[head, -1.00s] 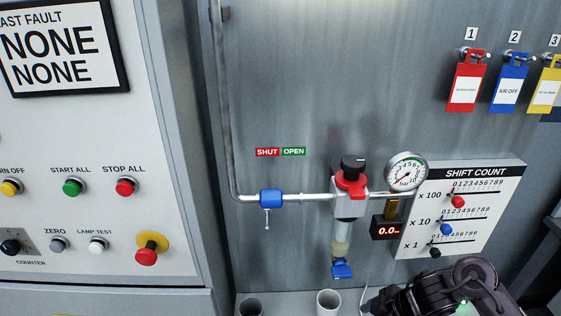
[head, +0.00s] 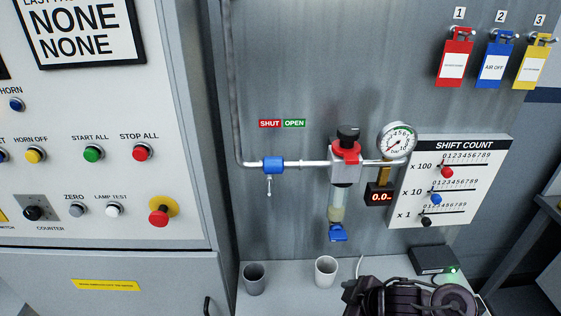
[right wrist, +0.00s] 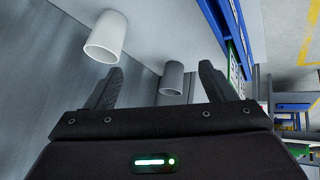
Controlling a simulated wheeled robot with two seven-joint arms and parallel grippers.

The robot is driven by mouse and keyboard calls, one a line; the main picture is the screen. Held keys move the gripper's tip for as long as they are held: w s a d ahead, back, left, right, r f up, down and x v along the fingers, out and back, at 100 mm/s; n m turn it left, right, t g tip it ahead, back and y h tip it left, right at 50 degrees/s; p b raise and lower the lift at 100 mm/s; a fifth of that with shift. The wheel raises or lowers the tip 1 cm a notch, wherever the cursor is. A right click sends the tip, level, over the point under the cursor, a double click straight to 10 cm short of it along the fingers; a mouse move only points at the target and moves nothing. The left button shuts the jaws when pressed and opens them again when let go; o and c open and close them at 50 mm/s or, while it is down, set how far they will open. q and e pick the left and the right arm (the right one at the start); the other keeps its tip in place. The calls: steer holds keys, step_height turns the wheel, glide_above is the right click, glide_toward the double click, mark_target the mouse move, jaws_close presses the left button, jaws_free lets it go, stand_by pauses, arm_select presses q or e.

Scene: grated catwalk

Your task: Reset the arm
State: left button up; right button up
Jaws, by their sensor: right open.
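My right arm and its dark gripper (head: 400,297) show at the bottom right of the head view, over the front of the light shelf (head: 300,296). The fingertips are hard to make out there. In the right wrist view the two dark fingers (right wrist: 163,72) stand wide apart with nothing held between them. A white cup (right wrist: 105,40) is beyond the left finger, and a greyer cup (right wrist: 172,78) shows in the gap, farther off. In the head view they are a white cup (head: 326,270) and a grey cup (head: 254,279) on the shelf. My left gripper is out of view.
A pipe with a blue valve (head: 273,165), a red-collared regulator (head: 346,152) and a gauge (head: 397,140) run along the wall. A shift count board (head: 450,180) is at right, tags hang above it. A button panel (head: 100,130) stands at left. A black box (head: 434,260) sits behind my arm.

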steer(key=s+d+r+m+g+h, duration=0.1)
steer(key=s+d+r+m+h, duration=0.15)
steer(key=s+m, duration=0.35)
steer(key=s+d+r+m+g+h, duration=0.1)
steer(key=s+d+m+h, duration=0.15)
steer(key=s+m, duration=0.4)
step_height(320, 180, down, 30)
steer(key=s+n+g+b, duration=0.1)
steer(key=s+n+b, duration=0.1)
steer(key=s, duration=0.1)
arm_select(q)
steer(key=f+b, duration=0.1)
steer(key=f, duration=0.1)
steer(key=s+f+b, duration=0.1)
steer(key=f, duration=0.1)
steer(key=shift+f, duration=0.2)
arm_select(e)
steer(key=s+d+f, duration=0.2)
steer(key=s+f, duration=0.8)
steer(key=f, duration=0.1)
steer(key=s+d+f+g, duration=0.1)
steer(key=s+f, duration=0.9)
steer(key=f, duration=0.1)
steer(key=shift+s+d+g, duration=0.15)
steer(key=shift+d+g, duration=0.15)
steer(key=shift+d, duration=0.05)
steer(key=shift+f, duration=0.1)
